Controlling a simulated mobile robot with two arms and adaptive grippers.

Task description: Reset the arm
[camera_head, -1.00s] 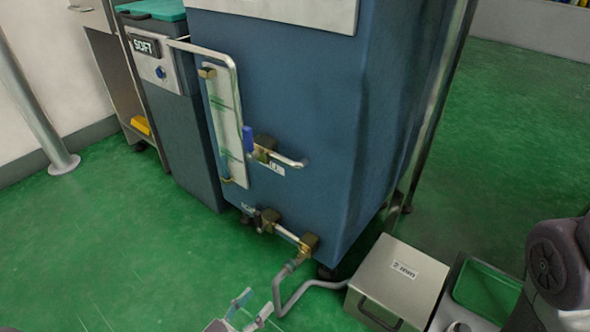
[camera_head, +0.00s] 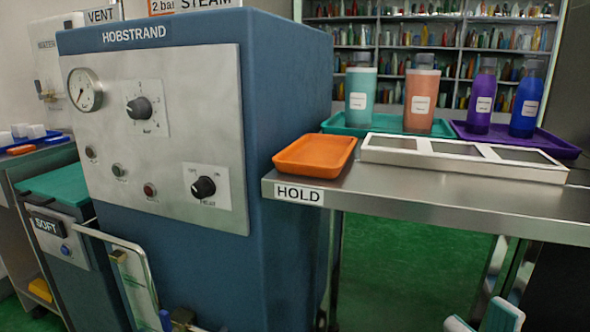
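My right gripper (camera_head: 482,319) shows at the bottom right edge, in front of and below the steel table. Its two pale, teal-edged fingers stand apart with nothing visible between them. The rest of it is cut off by the frame. Dark arm parts of mine show around the right edge below the table. My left gripper is not in view.
The blue HOBSTRAND machine (camera_head: 295,100) fills the left and middle. The steel table (camera_head: 420,207) at right bears an orange tray (camera_head: 315,155), a white three-opening frame (camera_head: 465,158), and several bottles on trays. Green floor (camera_head: 385,280) shows below the table.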

